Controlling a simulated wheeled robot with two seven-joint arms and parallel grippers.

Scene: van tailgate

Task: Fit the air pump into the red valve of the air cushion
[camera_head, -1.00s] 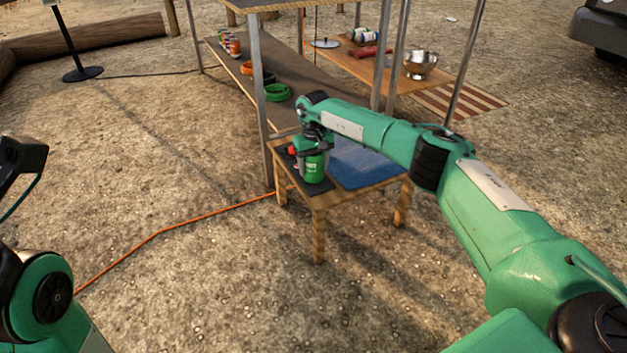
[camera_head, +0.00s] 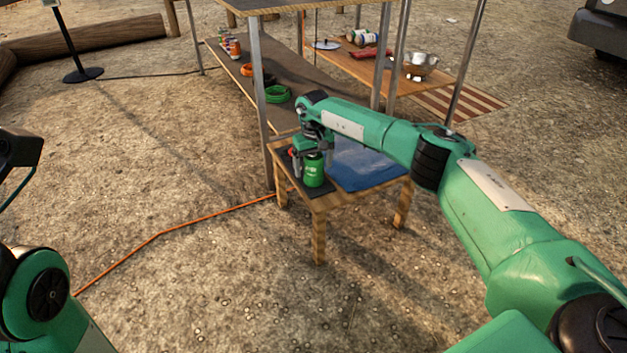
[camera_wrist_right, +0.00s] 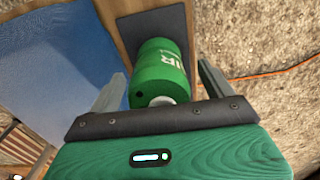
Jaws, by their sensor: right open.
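The green air pump (camera_head: 314,172), a cylinder with white lettering, stands on a dark mat on the small wooden table. In the right wrist view the pump (camera_wrist_right: 160,72) has a pale end facing my gripper. My right gripper (camera_head: 311,158) is open, with its fingers apart on either side of the pump. The blue air cushion (camera_head: 362,168) lies beside the pump and also shows in the wrist view (camera_wrist_right: 55,65). A small red spot (camera_head: 292,152) shows left of the gripper; I cannot tell whether it is the valve. My left gripper is out of view.
The small wooden table (camera_head: 318,205) stands by a metal-legged shelf holding green cable (camera_head: 277,94) and several cans. A metal bowl (camera_head: 420,63) sits on a further shelf. An orange cord (camera_head: 160,233) crosses the ground. The gravel in front is clear.

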